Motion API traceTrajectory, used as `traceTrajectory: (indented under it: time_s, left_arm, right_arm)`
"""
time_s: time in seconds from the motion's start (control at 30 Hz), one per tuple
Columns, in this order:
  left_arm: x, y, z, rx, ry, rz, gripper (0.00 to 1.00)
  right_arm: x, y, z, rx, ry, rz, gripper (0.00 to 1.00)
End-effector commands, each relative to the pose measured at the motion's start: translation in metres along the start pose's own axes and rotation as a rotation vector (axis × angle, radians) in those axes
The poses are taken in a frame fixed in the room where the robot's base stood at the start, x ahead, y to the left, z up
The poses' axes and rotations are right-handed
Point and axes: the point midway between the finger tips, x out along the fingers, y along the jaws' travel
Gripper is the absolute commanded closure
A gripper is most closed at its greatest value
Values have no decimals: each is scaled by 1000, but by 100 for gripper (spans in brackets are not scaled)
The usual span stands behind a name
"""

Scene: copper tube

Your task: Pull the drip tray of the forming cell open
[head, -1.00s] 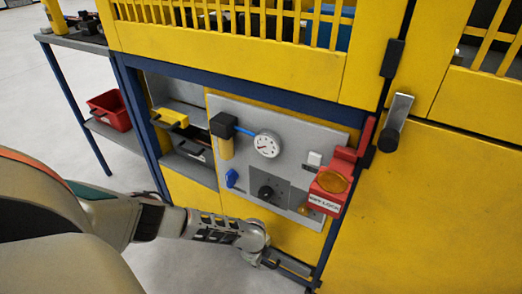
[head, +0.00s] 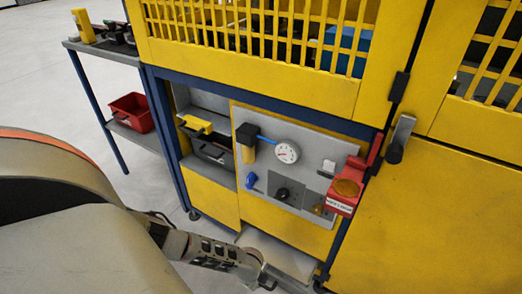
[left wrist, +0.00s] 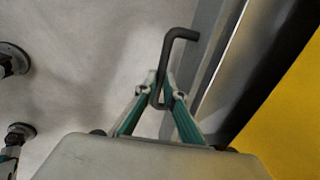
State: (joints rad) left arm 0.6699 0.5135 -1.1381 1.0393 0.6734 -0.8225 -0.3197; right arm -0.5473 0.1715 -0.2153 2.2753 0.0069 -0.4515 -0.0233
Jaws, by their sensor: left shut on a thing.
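The drip tray (head: 278,252) is a pale grey tray low on the yellow forming cell, under the panel with the gauge. It sticks out from the cell's front toward me; its inside shows as a light surface. Its dark bar handle (left wrist: 178,36) shows in the left wrist view. My left gripper (left wrist: 162,88) is shut on this handle. In the head view the left gripper (head: 268,284) is at the bottom edge, at the tray's front, partly hidden by its own wrist. My right gripper is in neither view.
The gauge panel (head: 316,179) carries a black knob, a blue valve lever and a red lock box (head: 345,192) above the tray. A side shelf with a red bin (head: 132,112) stands at left. Grey floor lies in front. Dark round feet (left wrist: 12,60) show in the wrist view.

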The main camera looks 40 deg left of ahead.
Motion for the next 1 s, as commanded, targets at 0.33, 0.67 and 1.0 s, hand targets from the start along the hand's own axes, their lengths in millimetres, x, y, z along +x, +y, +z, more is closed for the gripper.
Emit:
traceTrajectory:
  time_s: [0.33,0.67,1.0]
  left_arm:
    - [-22,84,-2,-1,3,-3,100]
    - [-24,120,-1,-1,1,1,100]
    - [-23,124,-1,-1,1,4,100]
  right_arm:
    - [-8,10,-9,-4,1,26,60]
    - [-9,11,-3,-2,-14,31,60]
    - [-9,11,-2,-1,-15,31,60]
